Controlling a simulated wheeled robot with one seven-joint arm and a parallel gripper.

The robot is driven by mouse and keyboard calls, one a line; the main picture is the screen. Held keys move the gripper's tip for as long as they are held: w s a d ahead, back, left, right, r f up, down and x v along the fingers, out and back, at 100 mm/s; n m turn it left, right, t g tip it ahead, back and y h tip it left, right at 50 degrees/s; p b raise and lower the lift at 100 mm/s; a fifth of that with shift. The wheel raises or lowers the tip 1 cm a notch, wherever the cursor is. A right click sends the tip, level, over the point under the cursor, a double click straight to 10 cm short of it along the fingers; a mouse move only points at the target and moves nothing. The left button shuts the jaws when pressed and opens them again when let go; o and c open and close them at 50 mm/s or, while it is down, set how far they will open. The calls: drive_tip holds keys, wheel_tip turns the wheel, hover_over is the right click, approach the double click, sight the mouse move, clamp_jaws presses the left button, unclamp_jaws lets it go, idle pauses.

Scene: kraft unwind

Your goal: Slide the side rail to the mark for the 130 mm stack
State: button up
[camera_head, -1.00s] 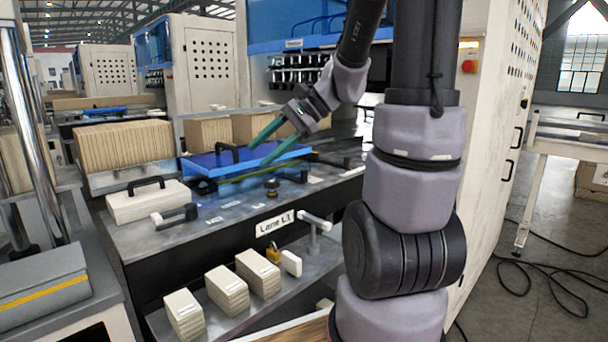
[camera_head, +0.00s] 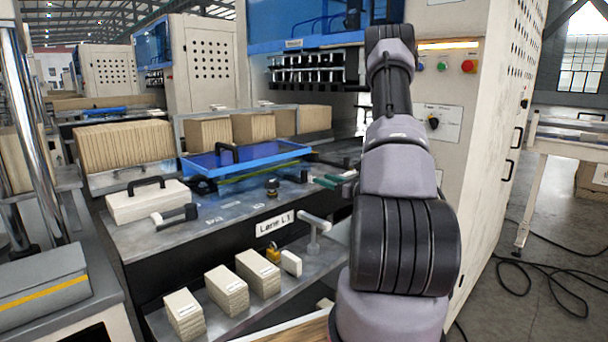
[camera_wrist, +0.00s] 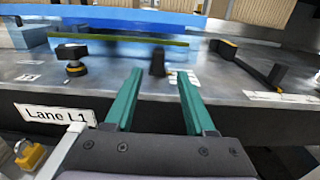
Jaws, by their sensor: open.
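My gripper (camera_wrist: 160,76) is open, its two green fingers apart and nothing held between them. In the head view its green fingers (camera_head: 328,181) are low over the right part of the Lane L1 deck, partly behind my arm. In the wrist view a small dark upright post (camera_wrist: 157,63) stands beyond the fingertips, between them in the picture; contact cannot be told. A dark bar with a yellow edge (camera_wrist: 248,66) lies to the right of the fingers; whether it is the side rail is unclear. White labels (camera_wrist: 184,79) lie on the deck; their print is unreadable.
A blue translucent cover (camera_head: 255,160) with a black handle spans the deck behind. A black knob (camera_head: 272,186) stands in front of it. A white T-handle (camera_head: 314,228) and a yellow padlock (camera_head: 273,253) are at the front. Several board stacks (camera_head: 227,289) sit on the lower shelf.

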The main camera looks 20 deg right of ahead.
sight(306, 173)
drive_tip(key=x, duration=1)
drive_tip(key=shift+a, duration=0.1)
clamp_jaws()
idle(1.1)
